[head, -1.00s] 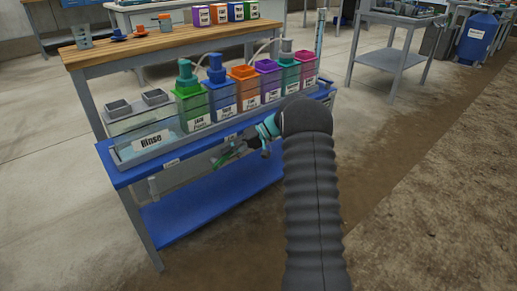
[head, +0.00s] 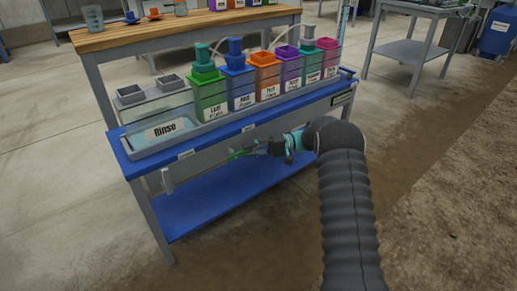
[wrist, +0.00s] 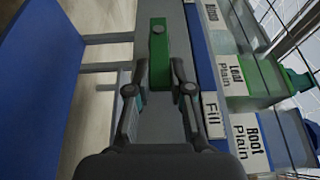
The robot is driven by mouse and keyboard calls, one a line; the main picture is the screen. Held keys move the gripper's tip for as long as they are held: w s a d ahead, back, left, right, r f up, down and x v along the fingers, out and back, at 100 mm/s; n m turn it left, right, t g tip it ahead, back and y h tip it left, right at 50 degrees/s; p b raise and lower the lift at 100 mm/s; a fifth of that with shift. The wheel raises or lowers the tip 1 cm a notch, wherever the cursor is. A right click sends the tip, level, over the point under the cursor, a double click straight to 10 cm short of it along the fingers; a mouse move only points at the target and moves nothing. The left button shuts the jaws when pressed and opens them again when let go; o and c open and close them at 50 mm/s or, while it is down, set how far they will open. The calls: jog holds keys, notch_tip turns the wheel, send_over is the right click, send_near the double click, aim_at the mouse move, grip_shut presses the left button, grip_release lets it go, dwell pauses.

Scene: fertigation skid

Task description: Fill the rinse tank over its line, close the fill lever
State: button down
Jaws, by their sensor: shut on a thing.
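The rinse tank (head: 150,108) is a clear, grey-lidded tank at the left end of the blue skid in the head view, with a "Rinse" label on the front. Its water level and fill line cannot be made out. The green fill lever (wrist: 158,55) lies between my fingers in the wrist view, beside a "Fill" label (wrist: 212,118). My gripper (wrist: 158,88) is shut on the lever. In the head view my gripper (head: 262,149) is in front of the skid's front face, below the coloured tanks, with the green lever (head: 238,154) at its tip.
Several coloured tanks, from a green one (head: 210,98) to a pink one (head: 327,60), stand in a row right of the rinse tank. A wooden bench (head: 180,27) is behind. A blue lower shelf (head: 220,198) is under my gripper.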

jog(key=shift+a, duration=0.15)
jog(key=c, duration=1)
grip_release()
jog(key=shift+s+a, duration=0.1)
jog(key=shift+a, duration=0.05)
jog(key=shift+c, duration=0.2)
jog(key=shift+d, duration=0.25)
jog(key=v, duration=1.2)
